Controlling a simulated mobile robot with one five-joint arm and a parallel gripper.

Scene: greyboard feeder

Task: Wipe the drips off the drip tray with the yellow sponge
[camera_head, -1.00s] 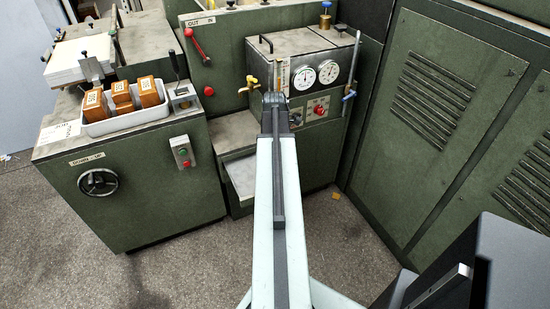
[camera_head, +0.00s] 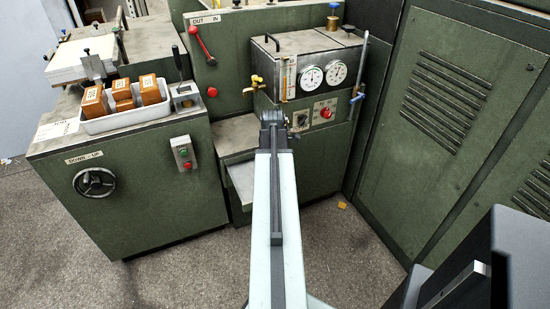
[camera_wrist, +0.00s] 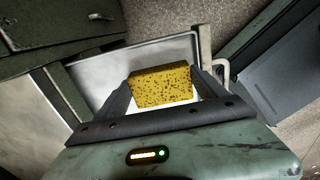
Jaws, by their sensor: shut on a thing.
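The yellow sponge (camera_wrist: 160,89), dotted with dark specks, sits between the two dark fingers of my gripper (camera_wrist: 167,84) in the wrist view. My gripper is shut on it. The drip tray (camera_wrist: 104,72) is a pale, shallow metal tray behind and below the sponge in that view. In the head view, the tray (camera_head: 241,184) shows low on the machine front, left of my arm, which covers part of it. Whether the sponge touches the tray cannot be told. I cannot make out drips. My gripper and the sponge are hidden in the head view.
A machine housing with two dials (camera_head: 323,75) and a brass tap (camera_head: 254,85) stands above the tray. A white bin (camera_head: 128,120) of orange-brown blocks sits on the left cabinet. Green louvred cabinets (camera_head: 450,110) close off the right. Bare floor lies in front.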

